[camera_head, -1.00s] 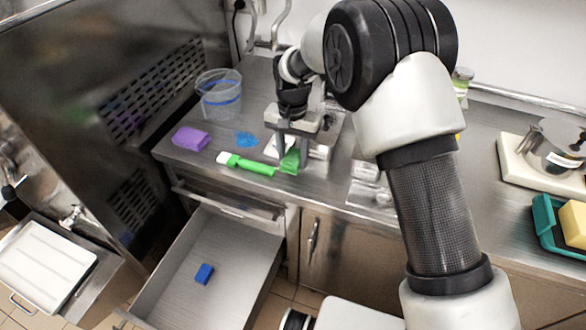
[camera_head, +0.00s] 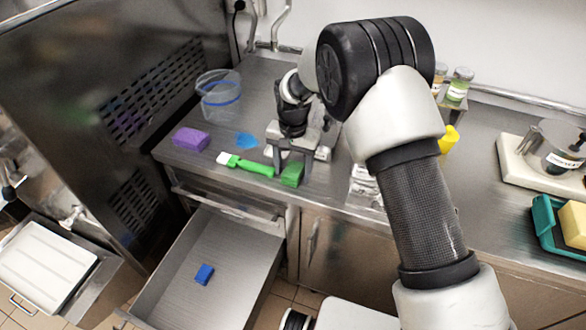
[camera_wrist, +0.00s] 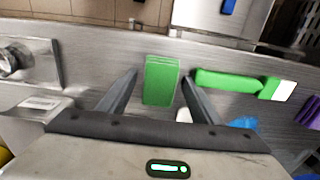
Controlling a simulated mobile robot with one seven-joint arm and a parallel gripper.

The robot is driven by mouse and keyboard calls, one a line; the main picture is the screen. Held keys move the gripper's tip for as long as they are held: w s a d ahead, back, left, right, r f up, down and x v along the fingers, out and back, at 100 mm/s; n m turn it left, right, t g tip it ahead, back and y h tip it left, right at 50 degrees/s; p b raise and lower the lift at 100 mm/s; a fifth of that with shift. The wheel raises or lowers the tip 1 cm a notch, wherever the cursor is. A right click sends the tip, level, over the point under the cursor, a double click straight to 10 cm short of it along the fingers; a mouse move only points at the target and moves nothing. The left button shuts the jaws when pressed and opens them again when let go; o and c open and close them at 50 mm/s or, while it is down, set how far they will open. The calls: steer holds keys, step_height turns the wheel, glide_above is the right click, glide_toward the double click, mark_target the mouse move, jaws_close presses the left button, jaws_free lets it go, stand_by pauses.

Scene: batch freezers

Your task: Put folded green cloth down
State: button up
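The folded green cloth (camera_head: 292,174) lies on the steel counter near its front edge, just right of the green brush. In the wrist view the cloth (camera_wrist: 161,80) sits between my two fingers with a gap on each side, so neither finger touches it. My gripper (camera_head: 289,165) is open and low over the counter, its fingers beside the cloth. In the wrist view my gripper (camera_wrist: 158,82) shows both fingertips spread apart.
A green brush with white bristles (camera_head: 246,165), a blue item (camera_head: 246,140), a purple cloth (camera_head: 190,139) and a clear bucket (camera_head: 219,96) are to the left. An open drawer (camera_head: 225,275) below holds a blue block (camera_head: 204,274). Jars and a yellow item stand right.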

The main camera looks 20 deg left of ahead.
mark_target(293, 170)
step_height(293, 170, up, 12)
steer(key=shift+r, duration=0.15)
stand_by(0.5)
steer(key=s+d+r+t+y, duration=0.1)
steer(key=s+d+r, duration=0.1)
steer(key=d+r, duration=0.7)
steer(key=s+d+r+t, duration=0.1)
steer(key=s+d+r, duration=0.1)
steer(key=d+r, duration=0.75)
steer(key=s+d+t+h, duration=0.1)
steer(key=s+d+t, duration=0.2)
steer(key=s+d, duration=1.4)
steer(key=shift+s+d+f+t, duration=0.15)
steer(key=shift+s+f+t, duration=0.15)
steer(key=shift+s, duration=0.1)
